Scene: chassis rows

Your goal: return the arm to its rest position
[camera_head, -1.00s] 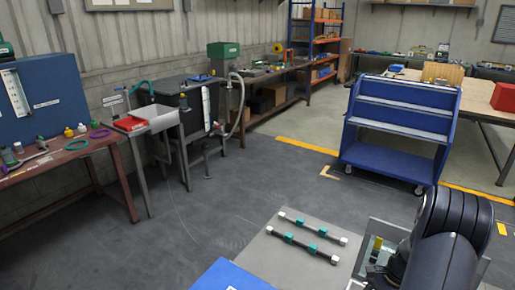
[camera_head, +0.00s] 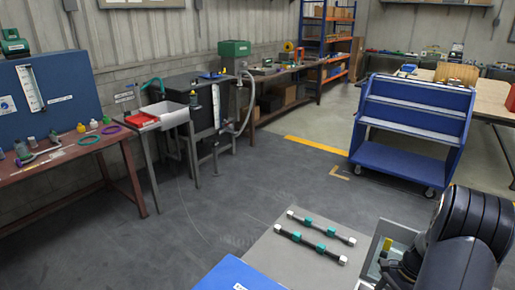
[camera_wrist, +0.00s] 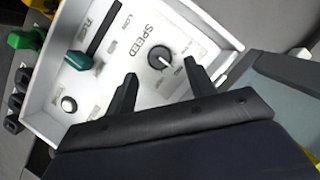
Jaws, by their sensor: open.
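My arm (camera_head: 460,235) shows at the lower right of the head view, its dark joints folded over the grey-framed box there. My gripper (camera_wrist: 160,69) shows in the wrist view with its two dark fingers apart and nothing between them. I cannot tell whether either finger touches the panel. The gripper's fingertips are hidden in the head view.
A grey plate (camera_head: 262,262) with two dark rods (camera_head: 318,238) lies left of my arm, beside a blue surface (camera_head: 235,277). A blue cart (camera_head: 408,160) stands beyond. Open floor lies between.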

